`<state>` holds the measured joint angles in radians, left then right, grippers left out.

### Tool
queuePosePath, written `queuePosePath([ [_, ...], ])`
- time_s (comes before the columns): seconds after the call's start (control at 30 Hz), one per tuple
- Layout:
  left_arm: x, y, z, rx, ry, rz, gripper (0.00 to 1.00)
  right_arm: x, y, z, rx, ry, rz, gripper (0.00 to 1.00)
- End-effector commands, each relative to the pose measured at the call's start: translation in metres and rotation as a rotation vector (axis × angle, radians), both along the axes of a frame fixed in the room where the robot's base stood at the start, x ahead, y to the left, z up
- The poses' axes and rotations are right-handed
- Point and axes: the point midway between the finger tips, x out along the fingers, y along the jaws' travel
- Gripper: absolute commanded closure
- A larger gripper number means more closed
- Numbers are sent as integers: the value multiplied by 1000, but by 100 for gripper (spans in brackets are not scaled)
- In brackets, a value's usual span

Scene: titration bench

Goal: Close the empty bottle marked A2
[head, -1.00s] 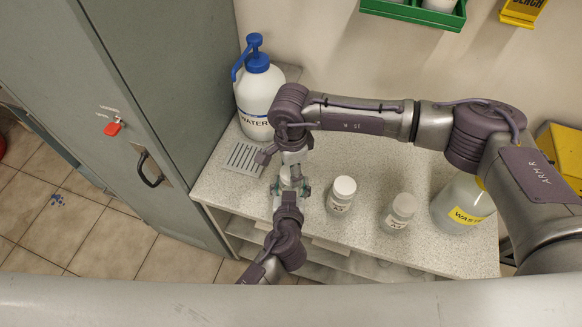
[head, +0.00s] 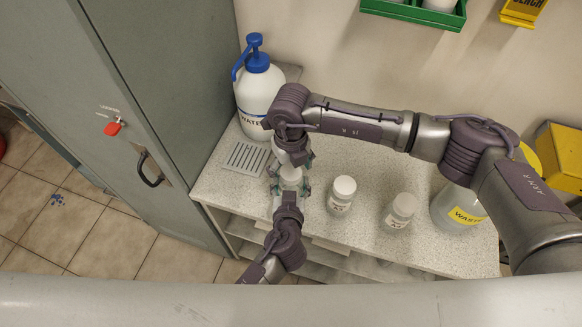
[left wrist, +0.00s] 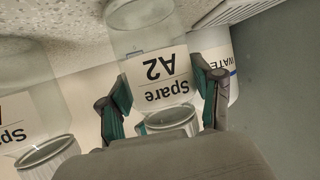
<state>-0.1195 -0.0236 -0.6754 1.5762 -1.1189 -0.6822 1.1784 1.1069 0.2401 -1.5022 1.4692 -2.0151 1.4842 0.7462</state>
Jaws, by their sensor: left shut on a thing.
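The bottle marked A2 (left wrist: 160,65) is clear glass with a white "Spare A2" label and appears inverted in the left wrist view. My left gripper (left wrist: 165,100) is shut on it, one finger on each side. A ridged grey ring shows at its mouth end; I cannot tell whether this is a cap or the neck. In the head view my left gripper (head: 289,187) reaches in from below. My right gripper (head: 291,164) is just above it, over a pale round top. Its fingertips are partly hidden, so its closure is unclear.
Two bottles with pale tops stand to the right, one nearer (head: 341,196) and one farther (head: 399,214). A yellow-labelled waste container (head: 463,212) is at far right. The water jug (head: 258,92) and grey grate (head: 246,157) are at left. A grey cabinet (head: 150,100) borders the bench.

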Motion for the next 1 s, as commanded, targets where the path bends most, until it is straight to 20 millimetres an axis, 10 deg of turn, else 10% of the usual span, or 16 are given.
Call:
queuePosePath([
  [0.37,0,0,0,0,1,0,100,0,0,7,0,-1,1,17],
  [1.0,0,0,0,0,0,0,100,1,0,115,0,0,0,17],
])
